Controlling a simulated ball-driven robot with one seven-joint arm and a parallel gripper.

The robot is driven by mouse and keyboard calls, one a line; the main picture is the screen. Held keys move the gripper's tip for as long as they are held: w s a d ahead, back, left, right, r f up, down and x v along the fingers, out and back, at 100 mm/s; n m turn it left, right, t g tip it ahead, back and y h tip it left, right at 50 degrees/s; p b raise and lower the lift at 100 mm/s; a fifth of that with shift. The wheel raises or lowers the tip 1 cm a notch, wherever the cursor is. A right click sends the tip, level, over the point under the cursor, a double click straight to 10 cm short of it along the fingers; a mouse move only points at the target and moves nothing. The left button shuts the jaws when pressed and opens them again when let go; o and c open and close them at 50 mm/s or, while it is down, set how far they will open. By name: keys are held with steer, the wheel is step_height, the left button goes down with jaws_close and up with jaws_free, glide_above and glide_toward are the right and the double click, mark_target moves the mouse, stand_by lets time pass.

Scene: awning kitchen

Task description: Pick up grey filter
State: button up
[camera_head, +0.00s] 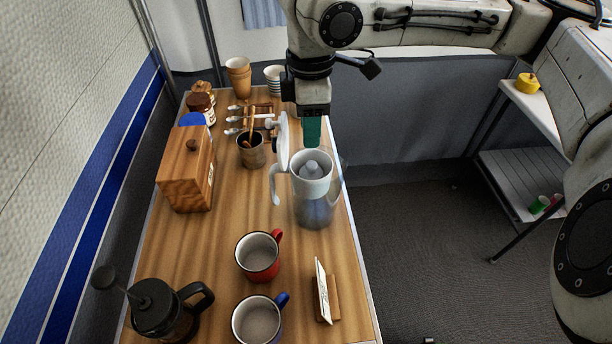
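A coffee pot (316,208) stands upright near the right edge of the table, with a pale upper part, a greyish see-through or metallic lower part, and its white lid (283,141) swung up. A grey piece with a raised middle (311,171) shows inside its open top; I cannot tell if this is the grey filter. No separate grey filter is clear to see. My gripper (313,141) points down just above and behind the pot's open top, its green fingertips close to the rim. I cannot tell whether the fingers are apart or hold anything.
A red mug (258,257), a blue mug (257,321), a French press (158,311) and a small card stand (325,293) are in front. A wooden box (186,170), utensil cup (251,151) and spoon rack stand left and behind. The middle of the wooden table (212,232) is clear.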

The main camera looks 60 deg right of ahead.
mark_target(312, 164)
step_height(312, 164, down, 3)
steer(key=shift+r, duration=0.1)
steer(key=shift+s+f, duration=0.15)
steer(key=shift+f, duration=1.2)
steer(key=shift+s+f, duration=0.1)
steer(key=shift+f, duration=1.25)
steer(key=shift+c, duration=0.3)
jaws_close()
